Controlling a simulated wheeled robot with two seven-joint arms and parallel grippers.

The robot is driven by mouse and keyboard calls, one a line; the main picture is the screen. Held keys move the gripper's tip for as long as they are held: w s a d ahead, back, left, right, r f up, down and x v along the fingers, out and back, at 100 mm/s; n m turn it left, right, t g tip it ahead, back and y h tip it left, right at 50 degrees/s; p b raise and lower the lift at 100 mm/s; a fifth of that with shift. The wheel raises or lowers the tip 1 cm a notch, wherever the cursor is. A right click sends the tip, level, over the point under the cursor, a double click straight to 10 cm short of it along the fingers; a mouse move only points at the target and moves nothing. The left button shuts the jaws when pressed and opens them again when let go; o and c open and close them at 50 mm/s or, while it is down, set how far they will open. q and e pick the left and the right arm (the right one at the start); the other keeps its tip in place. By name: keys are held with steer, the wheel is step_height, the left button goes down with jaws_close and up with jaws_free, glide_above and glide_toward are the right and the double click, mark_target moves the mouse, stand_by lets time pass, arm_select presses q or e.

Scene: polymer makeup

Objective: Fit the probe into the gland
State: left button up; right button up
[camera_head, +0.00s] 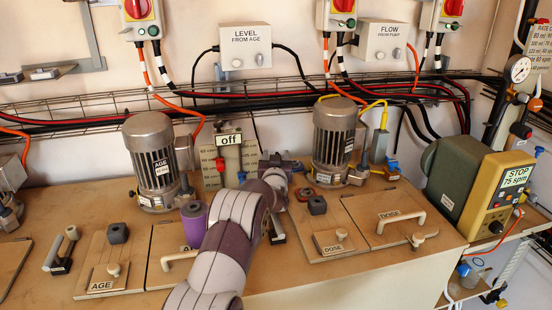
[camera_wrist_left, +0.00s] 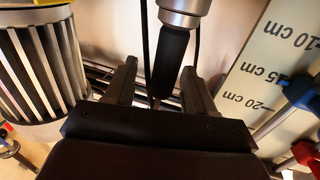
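My left gripper (camera_wrist_left: 158,68) points away from the camera in the left wrist view, its two dark fingers spread apart. A black rod with a silver head (camera_wrist_left: 172,58), which looks like the probe, lies in line with the gap between them. I see no clear contact with both fingers. In the head view the left gripper (camera_head: 290,165) is at the end of my white arm, between the two motors, mostly hidden by the wrist. A small reddish ring fitting (camera_head: 305,194) on the bench may be the gland; I cannot tell. My right gripper is out of view.
Ribbed motors stand left (camera_head: 152,160) and right (camera_head: 334,140) of the gripper. A scale board (camera_head: 209,160) with coloured clips is close by; it also shows in the left wrist view (camera_wrist_left: 265,60). A purple cup (camera_head: 194,222) stands beside my arm. A green pump (camera_head: 455,170) is at right.

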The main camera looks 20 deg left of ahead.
arm_select(q)
steer(key=s+d+r+p, duration=0.1)
steer(key=d+r, duration=1)
steer(key=shift+d+p, duration=0.3)
steer(key=shift+p, duration=0.1)
